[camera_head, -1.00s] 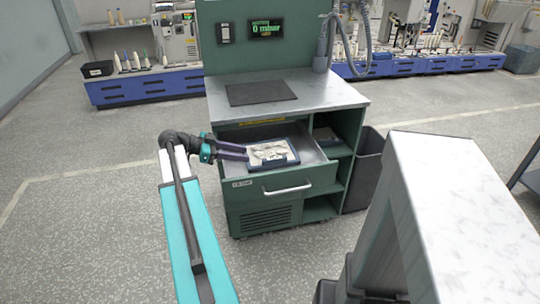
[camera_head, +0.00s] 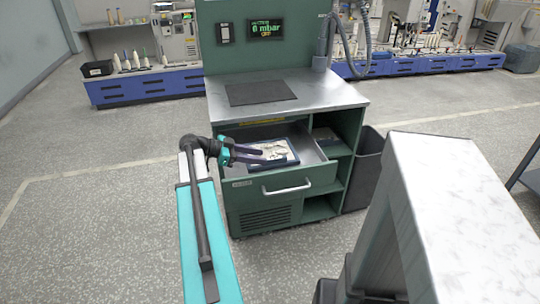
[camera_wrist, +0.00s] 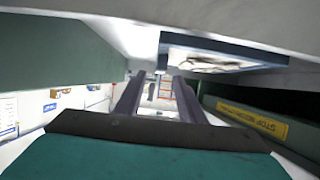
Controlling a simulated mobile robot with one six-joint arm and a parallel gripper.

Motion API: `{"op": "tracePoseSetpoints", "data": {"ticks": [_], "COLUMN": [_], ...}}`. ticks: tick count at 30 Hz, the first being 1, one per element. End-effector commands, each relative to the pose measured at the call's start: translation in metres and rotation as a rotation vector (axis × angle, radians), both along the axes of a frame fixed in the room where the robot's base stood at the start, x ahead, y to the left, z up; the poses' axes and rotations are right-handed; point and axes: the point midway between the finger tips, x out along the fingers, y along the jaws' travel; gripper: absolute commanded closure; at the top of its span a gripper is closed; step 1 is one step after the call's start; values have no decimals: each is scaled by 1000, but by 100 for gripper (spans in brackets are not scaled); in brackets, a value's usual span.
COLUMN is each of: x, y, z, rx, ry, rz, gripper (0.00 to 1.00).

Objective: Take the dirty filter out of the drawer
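The dirty filter (camera_head: 282,152), a pale, stained pad in a dark blue frame, lies in the open drawer (camera_head: 312,180) of the green cabinet. In the wrist view the filter (camera_wrist: 215,62) shows at the upper right, outside the gap between my fingers. My gripper (camera_head: 262,155) reaches in from the left, with its purple fingers over the filter's left part. The wrist view shows the two fingers (camera_wrist: 158,78) apart with nothing between them. I cannot tell whether they touch the filter.
The cabinet's worktop (camera_head: 335,96) with a dark mat (camera_head: 260,92) is above and behind the drawer. Open shelves are at its right, beside a dark bin (camera_head: 365,170). A yellow label (camera_wrist: 252,119) shows in the wrist view. The floor at left is clear.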

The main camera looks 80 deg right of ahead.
Motion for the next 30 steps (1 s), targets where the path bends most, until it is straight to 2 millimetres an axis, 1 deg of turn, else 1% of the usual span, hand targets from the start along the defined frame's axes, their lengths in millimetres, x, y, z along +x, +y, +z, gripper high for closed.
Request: {"op": "tracePoseSetpoints", "data": {"ticks": [9, 13, 30], "x": [-30, -39, -41], "y": [-14, -19, -20], "z": [-11, -15, -16], "rx": [1, 0, 0], "ry": [0, 0, 0], "rz": [-2, -1, 0], "gripper": [64, 64, 64]}}
